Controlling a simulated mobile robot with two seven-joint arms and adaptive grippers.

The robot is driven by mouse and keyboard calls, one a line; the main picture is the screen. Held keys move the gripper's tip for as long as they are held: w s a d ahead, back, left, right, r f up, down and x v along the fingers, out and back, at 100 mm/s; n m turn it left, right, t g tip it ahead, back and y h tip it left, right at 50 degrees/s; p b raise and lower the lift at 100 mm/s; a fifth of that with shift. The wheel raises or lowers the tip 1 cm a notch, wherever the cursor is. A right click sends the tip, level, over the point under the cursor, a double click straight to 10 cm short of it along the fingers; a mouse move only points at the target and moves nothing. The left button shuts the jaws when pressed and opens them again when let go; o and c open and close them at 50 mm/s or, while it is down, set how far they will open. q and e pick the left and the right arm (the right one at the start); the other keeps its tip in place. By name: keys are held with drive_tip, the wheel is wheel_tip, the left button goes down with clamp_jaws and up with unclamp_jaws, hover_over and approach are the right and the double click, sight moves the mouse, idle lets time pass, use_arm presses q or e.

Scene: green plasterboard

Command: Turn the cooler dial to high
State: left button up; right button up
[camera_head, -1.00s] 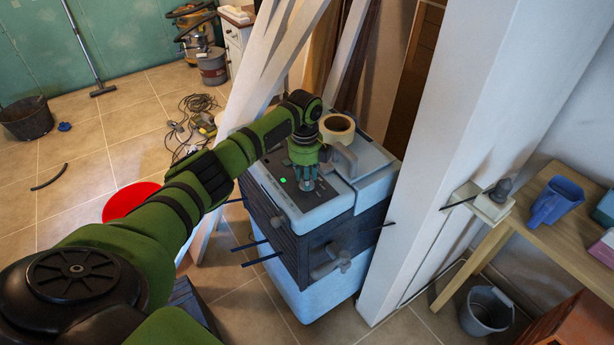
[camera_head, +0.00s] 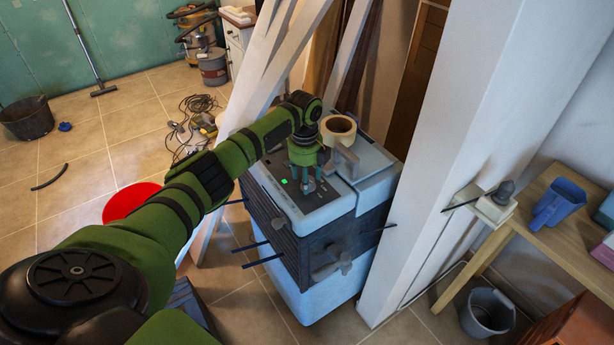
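The cooler (camera_head: 335,220) is a blue-and-grey box unit with a dark louvred front, standing in the middle of the view. Its dark control panel (camera_head: 267,180) is on top, with a small lit green square (camera_head: 284,181). My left gripper (camera_head: 308,187) points down at the right part of the panel, its fingertips at or just above the surface. The dial cannot be made out; the gripper covers that spot. Whether the fingers are closed on it is too small to tell. My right gripper is out of view.
A tape roll (camera_head: 337,127) sits on the cooler's back, near a raised grey handle (camera_head: 345,160). White leaning boards (camera_head: 262,75) stand to the left and a thick white post (camera_head: 450,150) to the right. A wooden table (camera_head: 545,225) with a blue jug (camera_head: 558,203) stands farther right.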

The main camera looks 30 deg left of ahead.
use_arm(q)
drive_tip(key=shift+d+r, duration=0.1)
drive_tip(key=shift+r, duration=0.4)
wheel_tip(320, 180, up, 11)
drive_tip(key=shift+s, duration=0.15)
idle(0.4)
